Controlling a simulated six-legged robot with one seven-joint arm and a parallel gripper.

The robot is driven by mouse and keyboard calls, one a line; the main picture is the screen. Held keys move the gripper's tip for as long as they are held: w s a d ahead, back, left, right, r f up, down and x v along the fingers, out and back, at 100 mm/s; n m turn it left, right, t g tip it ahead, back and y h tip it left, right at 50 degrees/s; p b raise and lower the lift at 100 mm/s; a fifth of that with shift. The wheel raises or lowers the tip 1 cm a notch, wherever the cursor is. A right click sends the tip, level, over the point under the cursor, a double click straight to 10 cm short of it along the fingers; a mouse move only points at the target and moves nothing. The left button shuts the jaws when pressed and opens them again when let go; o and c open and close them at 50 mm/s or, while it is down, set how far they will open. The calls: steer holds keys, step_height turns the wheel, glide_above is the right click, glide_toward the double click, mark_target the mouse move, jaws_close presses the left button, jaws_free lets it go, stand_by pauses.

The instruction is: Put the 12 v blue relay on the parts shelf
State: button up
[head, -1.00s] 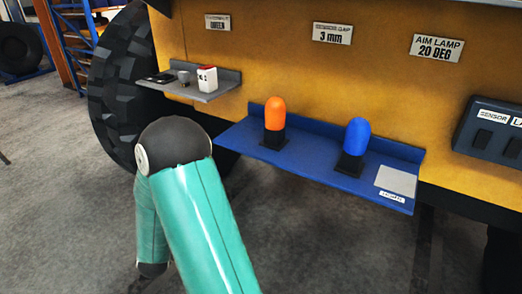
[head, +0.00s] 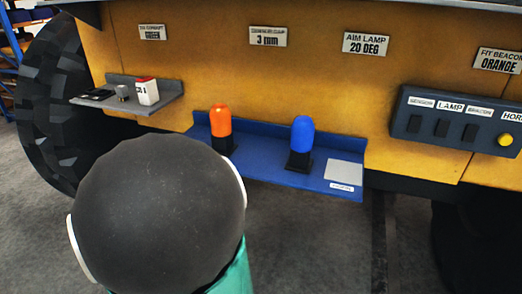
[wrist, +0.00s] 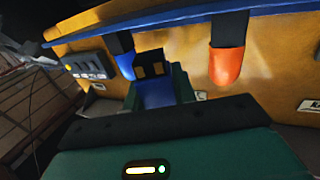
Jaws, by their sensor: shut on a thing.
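The blue relay (wrist: 158,94) is in the wrist view, with a dark end bearing two tan patches. My gripper (wrist: 157,84) is shut on it, a green finger on each side. In the head view my gripper and the relay are hidden; only my arm shows. A blue shelf (head: 267,170) holds an orange beacon and a blue beacon, with a pale square plate at its right end. A smaller grey shelf (head: 172,95) is to its left. Their labels are too blurred to tell which is called the parts shelf. The relay is not seen touching either shelf.
The orange beacon (head: 220,127) and blue beacon (head: 302,140) stand upright. A pale plate (head: 345,170) is beside them. The grey shelf holds a red-topped white box (head: 148,92) and small dark parts. A switch panel (head: 455,120) is on the right; a large tyre (head: 52,110) is left.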

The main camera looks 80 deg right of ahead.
steer(key=x, duration=1.6)
steer(key=shift+a+f, duration=0.1)
steer(key=shift+f, duration=0.15)
steer(key=shift+f, duration=0.1)
steer(key=o, duration=1)
steer(key=shift+w, duration=0.1)
steer(key=shift+a, duration=0.15)
steer(key=v, duration=1.1)
steer(key=shift+w+a, duration=0.15)
steer(key=shift+a, duration=0.2)
